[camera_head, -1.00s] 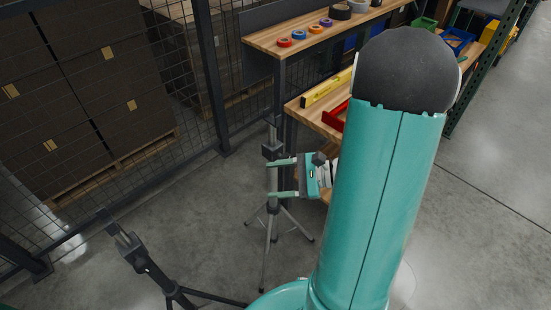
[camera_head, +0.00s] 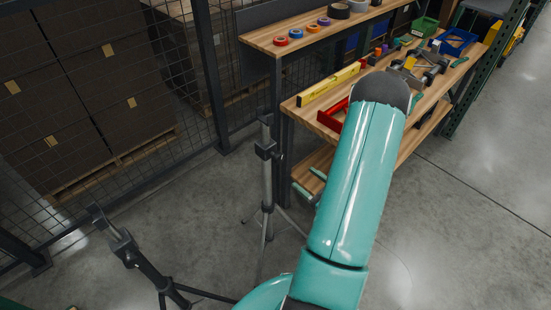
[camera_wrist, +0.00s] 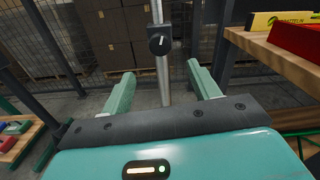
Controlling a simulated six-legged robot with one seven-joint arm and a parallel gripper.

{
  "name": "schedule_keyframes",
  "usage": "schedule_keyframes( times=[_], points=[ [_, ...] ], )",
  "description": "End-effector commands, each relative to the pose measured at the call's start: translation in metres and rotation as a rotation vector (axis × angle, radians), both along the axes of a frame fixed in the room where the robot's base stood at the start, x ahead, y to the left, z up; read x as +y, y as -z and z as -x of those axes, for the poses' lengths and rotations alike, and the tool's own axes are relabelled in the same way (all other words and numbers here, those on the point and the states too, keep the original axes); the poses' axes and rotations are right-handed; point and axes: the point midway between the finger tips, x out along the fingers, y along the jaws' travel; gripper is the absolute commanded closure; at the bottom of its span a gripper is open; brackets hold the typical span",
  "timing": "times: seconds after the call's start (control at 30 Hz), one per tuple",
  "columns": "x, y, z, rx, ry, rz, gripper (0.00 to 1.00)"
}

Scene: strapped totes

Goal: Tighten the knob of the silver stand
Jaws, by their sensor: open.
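The silver stand (camera_head: 267,185) is upright on a tripod in the middle of the head view. Its dark collar with the knob (camera_head: 266,149) sits partway up the column. In the wrist view the silver column (camera_wrist: 164,85) rises beyond my fingers, and the round black knob (camera_wrist: 159,42) with a pale mark faces me. My gripper (camera_wrist: 160,72) is open and empty, with the knob beyond and above the gap between its teal fingers. In the head view my gripper (camera_head: 308,183) is to the right of the stand, apart from it, partly hidden by my arm.
A second, darker stand (camera_head: 128,249) leans at the lower left. A wooden workbench (camera_head: 292,107) with tools, a yellow level (camera_head: 330,85) and a red tool (camera_head: 332,117) is close on the right. A mesh fence (camera_head: 182,100) stands behind, with boxes beyond.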

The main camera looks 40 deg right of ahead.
Motion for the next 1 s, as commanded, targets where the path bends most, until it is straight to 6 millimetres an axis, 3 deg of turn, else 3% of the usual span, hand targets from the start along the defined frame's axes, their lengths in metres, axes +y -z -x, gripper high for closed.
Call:
schedule_keyframes(
  times=[0.6,0.8,1.0],
  points=[
    [0.004,-0.001,-0.112,-0.001,-0.006,0.001,0.39],
    [0.004,-0.001,-0.13,0.0,-0.005,0.001,0.39],
    [0.004,-0.001,-0.131,0.0,-0.003,0.0,0.39]
  ],
)
